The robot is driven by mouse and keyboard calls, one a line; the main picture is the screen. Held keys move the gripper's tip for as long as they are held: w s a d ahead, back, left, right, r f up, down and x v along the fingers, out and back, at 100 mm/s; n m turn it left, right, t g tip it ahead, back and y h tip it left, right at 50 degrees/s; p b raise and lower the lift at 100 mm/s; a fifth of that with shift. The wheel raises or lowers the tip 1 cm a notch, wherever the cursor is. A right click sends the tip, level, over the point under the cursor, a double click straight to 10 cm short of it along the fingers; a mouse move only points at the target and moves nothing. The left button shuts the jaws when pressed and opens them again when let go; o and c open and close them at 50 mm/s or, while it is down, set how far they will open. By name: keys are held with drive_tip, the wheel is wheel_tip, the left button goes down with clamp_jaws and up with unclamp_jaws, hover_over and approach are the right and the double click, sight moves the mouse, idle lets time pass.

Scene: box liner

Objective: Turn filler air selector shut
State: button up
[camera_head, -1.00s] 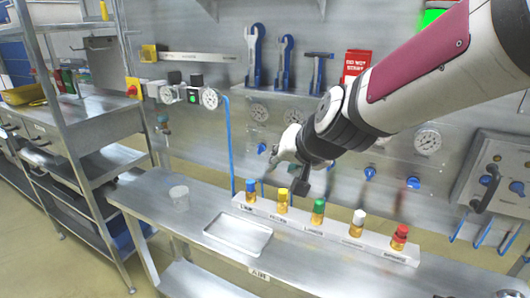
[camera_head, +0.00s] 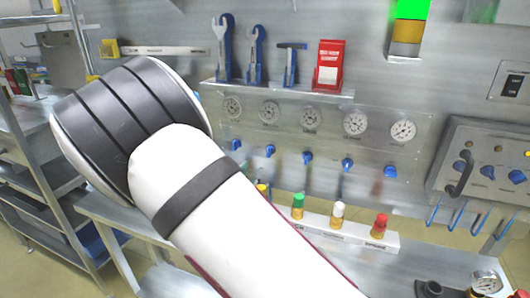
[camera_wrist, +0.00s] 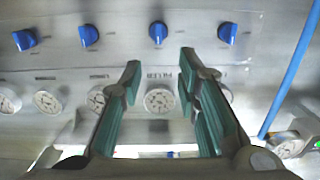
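In the wrist view a row of blue selector knobs runs along the top of a metal panel. One knob (camera_wrist: 158,32) has its grip roughly upright; below it are a label that seems to read FILLER upside down and a round gauge (camera_wrist: 160,99). My gripper (camera_wrist: 160,68) is open and empty, its green-padded fingers apart on either side of that gauge, with the knob above the fingertips and not touched. In the head view the blue knob second from the left (camera_head: 270,150) seems to be the same one. My arm hides the gripper there.
Other blue knobs sit close beside it, such as the leftmost one (camera_head: 235,145). Below the panel, a white rack (camera_head: 320,226) holds colour-capped bottles. Wrenches (camera_head: 223,48) and a red box (camera_head: 329,65) stand on the shelf above. A blue hose (camera_wrist: 292,70) runs at the wrist view's right.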

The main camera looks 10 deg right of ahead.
sight(268, 150)
drive_tip(key=shift+h, duration=0.3)
drive_tip(key=x, duration=1.3)
drive_tip(key=shift+w+d+r, duration=0.1)
drive_tip(key=shift+w+r, duration=0.05)
drive_tip(key=shift+w, duration=0.1)
drive_tip(key=shift+c, duration=0.2)
clamp_jaws()
